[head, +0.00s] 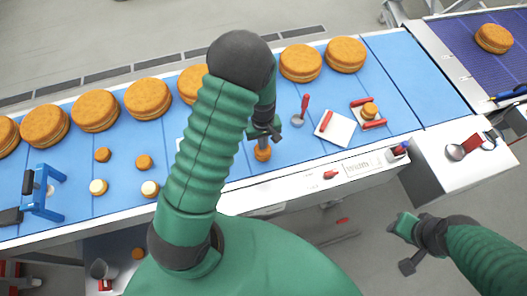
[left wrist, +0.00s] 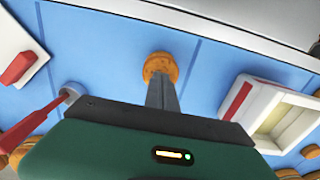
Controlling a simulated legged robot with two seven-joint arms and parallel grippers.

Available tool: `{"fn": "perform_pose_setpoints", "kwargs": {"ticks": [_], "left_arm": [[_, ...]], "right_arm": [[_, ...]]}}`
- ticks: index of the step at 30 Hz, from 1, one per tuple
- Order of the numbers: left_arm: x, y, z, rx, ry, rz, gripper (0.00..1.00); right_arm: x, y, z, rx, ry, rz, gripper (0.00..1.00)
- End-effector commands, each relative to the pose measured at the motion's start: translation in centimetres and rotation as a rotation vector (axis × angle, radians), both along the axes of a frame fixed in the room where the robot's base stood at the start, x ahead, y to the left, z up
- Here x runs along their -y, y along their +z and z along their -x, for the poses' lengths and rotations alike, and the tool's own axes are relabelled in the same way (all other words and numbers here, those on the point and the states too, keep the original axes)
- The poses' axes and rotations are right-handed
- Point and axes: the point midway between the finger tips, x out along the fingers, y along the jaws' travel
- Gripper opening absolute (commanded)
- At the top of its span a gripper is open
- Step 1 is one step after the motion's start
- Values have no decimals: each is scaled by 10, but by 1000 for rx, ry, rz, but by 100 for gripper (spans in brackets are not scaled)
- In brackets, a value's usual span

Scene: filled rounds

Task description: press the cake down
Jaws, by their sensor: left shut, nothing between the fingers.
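A small round orange-brown cake (head: 262,154) sits on the blue belt near its front edge, just below my left gripper (head: 264,137). In the left wrist view the same cake (left wrist: 160,62) lies at the tips of my left gripper's shut fingers (left wrist: 162,82), which overlap its near side. The fingers hold nothing. I cannot tell whether the tips touch the cake's top. My left forearm covers part of the belt beside it. My right gripper (head: 404,228) is at the lower right, off the belt over the floor; its fingers are too unclear to judge.
Several large round cakes (head: 148,98) line the belt's far side. Small cakes (head: 144,162) lie at the left near a blue-handled tool (head: 44,190). A red-handled tool (head: 300,114), a white board (head: 334,128) and a small cake (head: 370,111) between red handles are to the right.

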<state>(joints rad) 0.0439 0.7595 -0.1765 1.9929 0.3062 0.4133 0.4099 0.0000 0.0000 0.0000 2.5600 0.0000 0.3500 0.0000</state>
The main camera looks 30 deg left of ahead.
Motion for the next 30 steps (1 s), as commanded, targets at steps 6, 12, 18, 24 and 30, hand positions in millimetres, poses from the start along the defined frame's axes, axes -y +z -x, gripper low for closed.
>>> {"fn": "perform_pose_setpoints", "kwargs": {"ticks": [6, 12, 18, 24, 30], "left_arm": [[0, 0, 0, 0, 0, 0, 0], [0, 0, 0, 0, 0, 0, 0], [0, 0, 0, 0, 0, 0, 0], [0, -3, 0, 0, 0, 0, 0], [0, -6, 0, 0, 0, 0, 0]], "right_arm": [[0, 0, 0, 0, 0, 0, 36], [0, 0, 0, 0, 0, 0, 36], [0, 0, 0, 0, 0, 0, 36], [0, -3, 0, 0, 0, 0, 36], [0, -5, 0, 0, 0, 0, 36]]}}
